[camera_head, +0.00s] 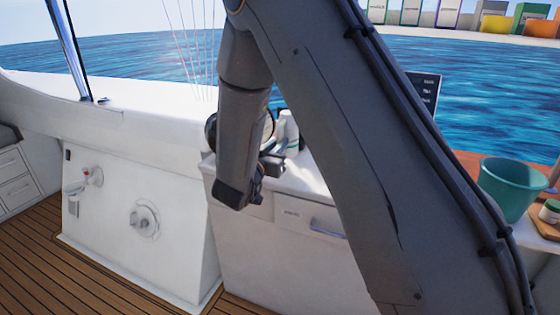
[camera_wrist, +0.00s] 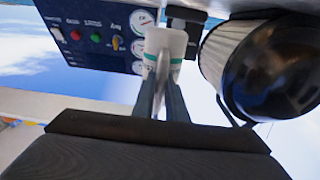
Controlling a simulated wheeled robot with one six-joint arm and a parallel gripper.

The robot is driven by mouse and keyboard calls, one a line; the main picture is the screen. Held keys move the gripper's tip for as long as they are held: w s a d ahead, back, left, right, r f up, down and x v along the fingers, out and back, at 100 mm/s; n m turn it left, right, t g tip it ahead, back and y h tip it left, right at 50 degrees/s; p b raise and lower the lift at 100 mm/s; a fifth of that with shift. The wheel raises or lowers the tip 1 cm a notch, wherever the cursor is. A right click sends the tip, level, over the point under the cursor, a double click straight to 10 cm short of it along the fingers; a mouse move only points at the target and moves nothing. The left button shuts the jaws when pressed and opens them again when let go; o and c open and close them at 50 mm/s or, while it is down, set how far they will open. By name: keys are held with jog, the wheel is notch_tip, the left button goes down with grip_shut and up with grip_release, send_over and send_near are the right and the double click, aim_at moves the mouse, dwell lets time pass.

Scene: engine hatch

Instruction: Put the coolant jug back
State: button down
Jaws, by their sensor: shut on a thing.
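The coolant jug (camera_wrist: 165,42), white with a green band, is between the two fingers of my gripper (camera_wrist: 164,78) in the wrist view. My gripper is shut on it. In the head view my gripper (camera_head: 272,160) is over the white counter, partly hidden by my own arm. A white container (camera_head: 289,128), which looks like the same jug, shows just behind it. The jug's base and what it rests on, if anything, cannot be made out.
A dark panel (camera_wrist: 88,38) with gauges and buttons stands behind the jug in the wrist view. A ribbed cylinder with a glossy black end (camera_wrist: 270,70) is close on the right. In the head view a teal bucket (camera_head: 512,188) stands at the right.

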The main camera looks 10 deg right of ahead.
jog(key=shift+d+f, duration=0.25)
jog(key=shift+f, duration=0.4)
jog(key=shift+a+f, duration=0.1)
jog(key=shift+f, duration=1.9)
jog(key=shift+f, duration=0.15)
jog(key=c, duration=1.8)
grip_release()
jog(key=shift+o, duration=0.2)
